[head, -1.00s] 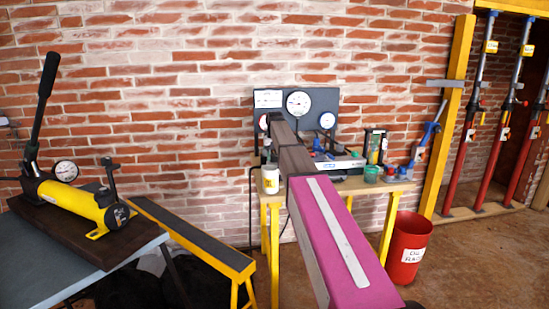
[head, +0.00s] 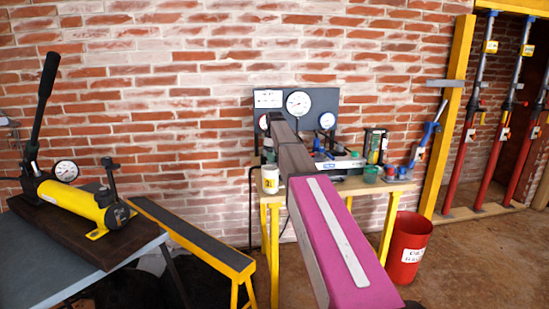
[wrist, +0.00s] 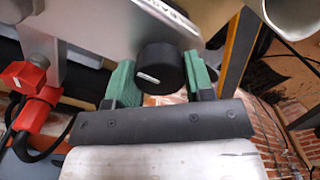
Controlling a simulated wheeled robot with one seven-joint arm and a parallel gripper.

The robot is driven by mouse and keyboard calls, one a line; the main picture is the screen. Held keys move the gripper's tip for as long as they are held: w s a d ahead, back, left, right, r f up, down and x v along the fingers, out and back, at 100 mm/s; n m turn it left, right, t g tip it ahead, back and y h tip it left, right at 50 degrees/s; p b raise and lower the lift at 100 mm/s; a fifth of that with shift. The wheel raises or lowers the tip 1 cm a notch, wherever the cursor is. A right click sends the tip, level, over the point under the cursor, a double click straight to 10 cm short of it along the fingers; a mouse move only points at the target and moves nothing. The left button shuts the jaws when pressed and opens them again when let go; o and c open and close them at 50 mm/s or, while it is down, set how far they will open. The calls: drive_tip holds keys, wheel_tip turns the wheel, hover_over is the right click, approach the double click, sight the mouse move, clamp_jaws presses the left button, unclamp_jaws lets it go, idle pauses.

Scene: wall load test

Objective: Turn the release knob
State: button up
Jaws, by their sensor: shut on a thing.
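A round black knob (wrist: 162,68) with a short white mark stands out from a grey metal plate (wrist: 105,15) in the wrist view. My gripper (wrist: 158,63) has green finger pads on either side of the knob and is shut on it. In the head view, my arm reaches towards the dark gauge panel (head: 336,100) on the workbench by the wall. The arm hides the knob and my gripper there.
A red fitting (wrist: 24,77) with a black hose lies left of the knob. The bench (head: 385,187) holds tools and jars. A yellow hand pump (head: 75,203) stands on the left table; a red bucket (head: 408,245) stands at right.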

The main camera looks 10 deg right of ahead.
drive_tip(key=shift+n, duration=0.4)
drive_tip(key=o, duration=0.9)
drive_tip(key=shift+o, duration=0.2)
drive_tip(key=shift+r, duration=0.1)
wheel_tip(320, 180, up, 11)
drive_tip(key=shift+f, duration=0.2)
